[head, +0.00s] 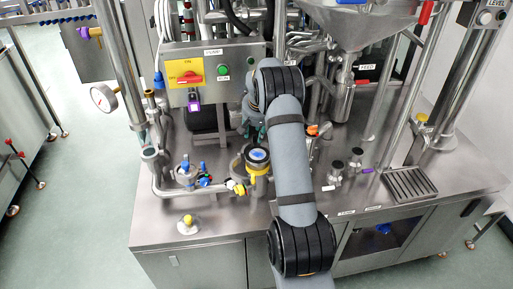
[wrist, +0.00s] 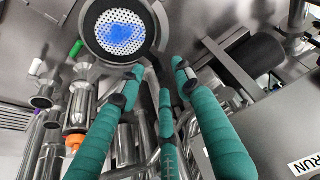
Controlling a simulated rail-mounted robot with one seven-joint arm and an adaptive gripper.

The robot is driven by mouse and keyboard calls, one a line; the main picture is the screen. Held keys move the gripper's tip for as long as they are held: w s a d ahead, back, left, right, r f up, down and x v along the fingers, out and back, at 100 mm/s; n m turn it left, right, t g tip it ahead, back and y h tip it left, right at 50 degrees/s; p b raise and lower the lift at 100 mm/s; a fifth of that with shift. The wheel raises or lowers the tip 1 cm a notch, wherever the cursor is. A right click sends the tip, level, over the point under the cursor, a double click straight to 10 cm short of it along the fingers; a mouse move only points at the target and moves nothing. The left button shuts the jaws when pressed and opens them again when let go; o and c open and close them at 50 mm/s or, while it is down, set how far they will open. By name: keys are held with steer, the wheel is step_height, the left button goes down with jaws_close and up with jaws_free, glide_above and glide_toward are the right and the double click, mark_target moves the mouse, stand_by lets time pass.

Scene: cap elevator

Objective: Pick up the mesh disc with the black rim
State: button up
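The mesh disc with the black rim (wrist: 121,32) is at the top of the wrist view, with a white perforated face and a blue patch in its middle. In the head view the disc (head: 257,156) sits on top of a round fitting with a yellow band, on the steel deck. In the head view my gripper (head: 252,130) is mostly hidden by my arm, just behind the disc.
A control box (head: 211,72) with a red switch stands behind. A blue-topped valve (head: 187,172) is left of the disc. Two black-topped knobs (head: 345,166) and a hopper (head: 350,22) are to the right. The front left deck is mostly clear.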

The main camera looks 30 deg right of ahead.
steer(key=shift+x, duration=1)
steer(key=shift+r, duration=0.1)
jaws_close()
